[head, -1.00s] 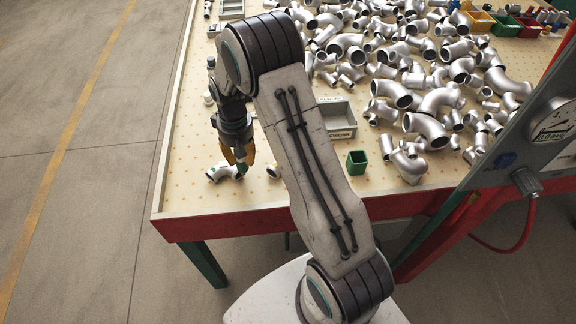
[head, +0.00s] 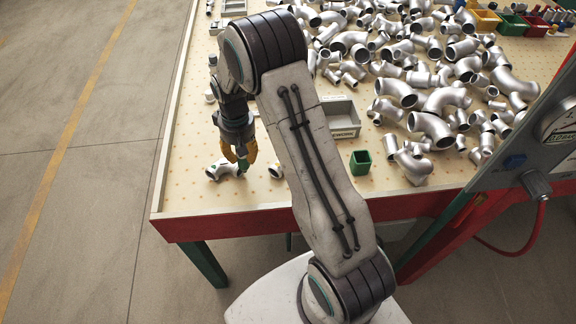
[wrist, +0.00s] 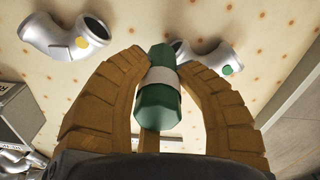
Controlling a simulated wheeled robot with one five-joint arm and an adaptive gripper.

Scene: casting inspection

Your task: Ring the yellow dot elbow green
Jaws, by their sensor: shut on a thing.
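My gripper (head: 240,155) is shut on a green marker (wrist: 160,95) with a pale band, held above the table's near left part. In the wrist view the yellow-dot elbow (wrist: 68,38) lies at the upper left, its yellow dot facing the camera. A green-dot elbow (wrist: 208,60) lies to the right, its left end partly hidden behind the marker. In the head view the green-dot elbow (head: 220,170) seems to be the one just left of the marker tip. The other elbow (head: 275,171) lies to the right, partly hidden by my arm. I cannot tell whether the tip touches anything.
A grey tray (head: 352,133) and a green open box (head: 360,162) stand right of my arm. A heap of silver pipe fittings (head: 425,95) fills the table's right side. A gauge panel (head: 550,135) stands at the right. The table's left strip is mostly clear.

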